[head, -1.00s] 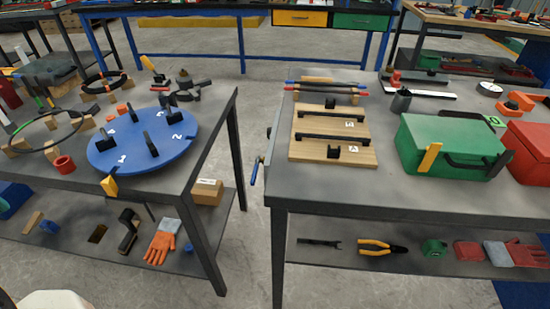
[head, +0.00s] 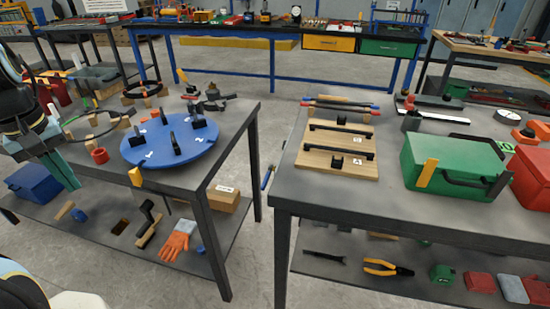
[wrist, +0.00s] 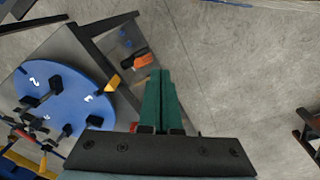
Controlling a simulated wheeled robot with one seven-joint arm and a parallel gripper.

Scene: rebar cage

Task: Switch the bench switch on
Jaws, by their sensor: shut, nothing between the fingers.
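My gripper shows at the left edge of the head view (head: 70,182), pointing down beside the left bench. Its green fingers are together and empty in the wrist view (wrist: 159,78). I cannot tell for sure which thing is the bench switch. A small blue-ended lever (head: 266,179) sticks out at the left side of the right bench (head: 310,198). A wooden board (head: 352,172) on that bench carries two black bars and small black pieces with white labels. My gripper is far from both and touches nothing that I can see.
The left bench (head: 190,182) holds a blue numbered disc (head: 150,148) with black upright pieces, which also shows in the wrist view (wrist: 60,85). A green box (head: 450,165) and a red box (head: 530,175) stand on the right bench. A floor gap separates the benches.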

